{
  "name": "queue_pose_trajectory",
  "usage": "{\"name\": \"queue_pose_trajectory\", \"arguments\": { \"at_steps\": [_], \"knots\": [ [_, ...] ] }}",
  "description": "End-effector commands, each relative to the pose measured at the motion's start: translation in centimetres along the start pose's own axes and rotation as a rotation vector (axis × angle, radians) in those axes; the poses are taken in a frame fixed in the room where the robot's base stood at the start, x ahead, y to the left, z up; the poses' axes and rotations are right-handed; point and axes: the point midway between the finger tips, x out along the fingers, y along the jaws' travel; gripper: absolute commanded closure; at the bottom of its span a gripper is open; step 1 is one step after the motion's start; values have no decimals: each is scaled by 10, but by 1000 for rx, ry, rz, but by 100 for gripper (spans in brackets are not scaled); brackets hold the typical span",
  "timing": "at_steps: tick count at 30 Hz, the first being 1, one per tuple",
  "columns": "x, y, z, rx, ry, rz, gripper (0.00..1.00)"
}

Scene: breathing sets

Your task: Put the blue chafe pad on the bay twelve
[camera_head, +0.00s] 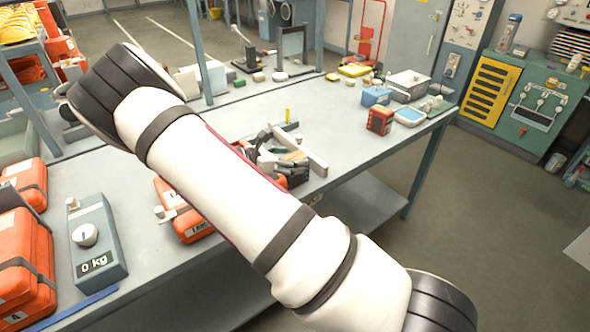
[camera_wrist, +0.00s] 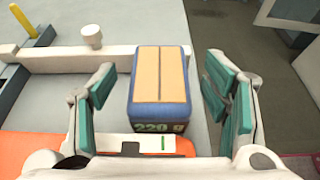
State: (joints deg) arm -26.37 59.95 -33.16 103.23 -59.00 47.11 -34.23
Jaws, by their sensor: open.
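A blue block with a tan, split top and "220 g" on its near face, which looks like the blue chafe pad (camera_wrist: 158,90), sits between my fingers in the wrist view. My gripper (camera_wrist: 158,72) is open, with green-padded fingers on either side and a visible gap to the block on both sides. In the head view my gripper (camera_head: 283,160) is partly hidden behind my arm, and the tan top (camera_head: 294,157) shows beside it. An orange set (camera_head: 185,215) with a partly hidden label lies on the bench. I cannot make out a bay twelve marking.
A pale bar (camera_head: 300,150) runs beside my gripper, with a yellow peg (camera_head: 287,115) behind it. A scale reading 0 kg (camera_head: 97,240) and stacked orange cases (camera_head: 22,250) stand at left. A red box (camera_head: 380,120) stands at right. Clear bench (camera_head: 345,125) lies between.

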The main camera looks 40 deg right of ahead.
Motion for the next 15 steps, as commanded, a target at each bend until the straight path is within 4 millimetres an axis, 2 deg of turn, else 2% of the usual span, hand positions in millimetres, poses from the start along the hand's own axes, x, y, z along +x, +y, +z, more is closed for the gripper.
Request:
{"name": "queue_pose_trajectory", "arguments": {
  "at_steps": [7, 15],
  "knots": [
    [3, 1, 0, 0, 1, 2, 31],
    [3, 0, 0, 0, 1, 2, 92]
  ]
}}
